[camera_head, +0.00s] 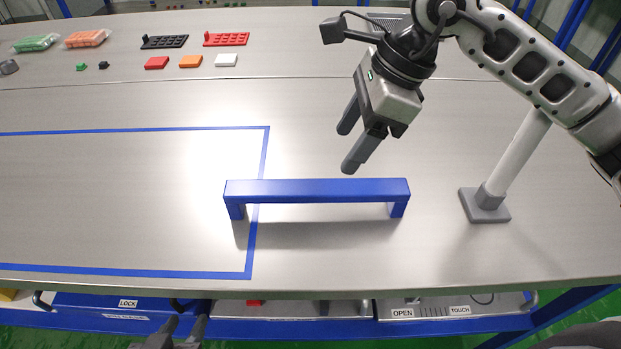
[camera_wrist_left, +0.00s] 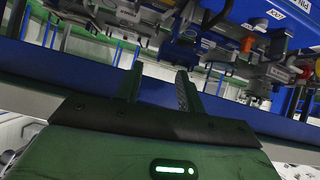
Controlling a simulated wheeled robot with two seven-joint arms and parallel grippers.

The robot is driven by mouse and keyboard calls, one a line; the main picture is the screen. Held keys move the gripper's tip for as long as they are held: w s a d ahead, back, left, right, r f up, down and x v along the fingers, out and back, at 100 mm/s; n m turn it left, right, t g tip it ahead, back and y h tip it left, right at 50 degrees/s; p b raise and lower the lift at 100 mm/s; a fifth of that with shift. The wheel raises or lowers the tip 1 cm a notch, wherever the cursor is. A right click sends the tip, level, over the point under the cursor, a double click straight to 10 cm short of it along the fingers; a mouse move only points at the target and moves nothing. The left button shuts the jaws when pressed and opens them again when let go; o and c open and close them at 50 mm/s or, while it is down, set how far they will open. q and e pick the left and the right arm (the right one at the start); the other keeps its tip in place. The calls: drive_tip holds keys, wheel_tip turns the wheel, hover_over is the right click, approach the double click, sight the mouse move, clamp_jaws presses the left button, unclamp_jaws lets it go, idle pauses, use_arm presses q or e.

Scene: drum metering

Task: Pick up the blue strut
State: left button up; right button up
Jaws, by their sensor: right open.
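The blue strut (camera_head: 318,190) is a long blue bar with a short leg at each end. It stands on the metal table, its left end across the blue tape line. My right gripper (camera_head: 348,146) is open and empty above and behind the strut, its fingers apart and pointing down-left. It does not touch the strut. My left gripper (camera_head: 178,330) shows only its fingertips at the bottom edge, below the table's front edge. In the left wrist view the left fingers (camera_wrist_left: 157,86) are apart with nothing between them. The strut is not recognisable in that view.
A grey post on a square base (camera_head: 485,205) stands right of the strut. Red (camera_head: 156,62), orange (camera_head: 190,61) and white (camera_head: 226,59) blocks lie at the back, near black (camera_head: 164,42) and red (camera_head: 226,39) plates.

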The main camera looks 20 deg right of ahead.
sight(318, 186)
drive_tip(key=b+x, duration=0.1)
drive_tip(key=x, duration=0.1)
drive_tip(key=b+x, duration=0.1)
drive_tip(key=x, duration=0.2)
drive_tip(key=b+x, duration=0.1)
drive_tip(key=x, duration=0.2)
drive_tip(key=shift+s+a+f+b, duration=0.1)
drive_tip(key=shift+s+f+b, duration=0.15)
drive_tip(key=shift+s+b, duration=0.1)
drive_tip(key=shift+w+a+f, duration=0.1)
drive_tip(key=shift+a+f, duration=0.05)
drive_tip(key=shift+f, duration=0.15)
drive_tip(key=x, duration=0.1)
drive_tip(key=b+x, duration=0.1)
drive_tip(key=x, duration=0.1)
drive_tip(key=b+x, duration=0.1)
drive_tip(key=x, duration=0.1)
drive_tip(key=shift+w, duration=0.4)
drive_tip(key=shift+r, duration=0.15)
clamp_jaws()
use_arm(q)
drive_tip(key=shift+s+d+f+n+t+h, duration=0.15)
drive_tip(key=shift+s+d+f+h, duration=0.05)
drive_tip(key=shift+f, duration=0.4)
drive_tip(key=shift+s+d+f+n+t+h, duration=0.15)
drive_tip(key=shift+d+f+h, duration=0.05)
drive_tip(key=shift+f, duration=0.35)
